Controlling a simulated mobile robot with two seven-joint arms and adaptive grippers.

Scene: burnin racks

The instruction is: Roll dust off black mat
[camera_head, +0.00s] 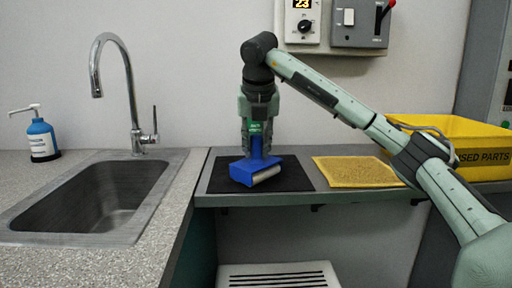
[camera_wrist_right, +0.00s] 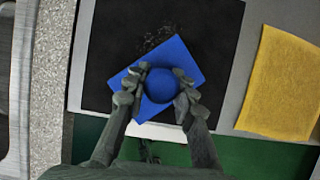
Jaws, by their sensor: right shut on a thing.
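The black mat (camera_head: 296,176) lies flat on the grey shelf between the sink counter and a yellow mat. My right gripper (camera_head: 259,150) points down over the black mat, shut on the blue handle of a dust roller (camera_head: 243,174). The roller's pale cylinder (camera_head: 267,175) faces the front, at or just above the mat; I cannot tell if it touches. In the right wrist view the fingers (camera_wrist_right: 161,88) close on both sides of the roller's round blue handle top (camera_wrist_right: 161,85). Grey dust specks (camera_wrist_right: 153,40) show on the black mat (camera_wrist_right: 212,40) beyond the roller. My left gripper is not in view.
The yellow mat (camera_head: 355,171) lies right of the black mat. A yellow parts bin (camera_head: 480,135) stands behind my right forearm. The sink (camera_head: 92,200), tap (camera_head: 130,95) and blue soap bottle (camera_head: 42,140) are at left. A slotted white surface (camera_head: 280,278) sits below the shelf.

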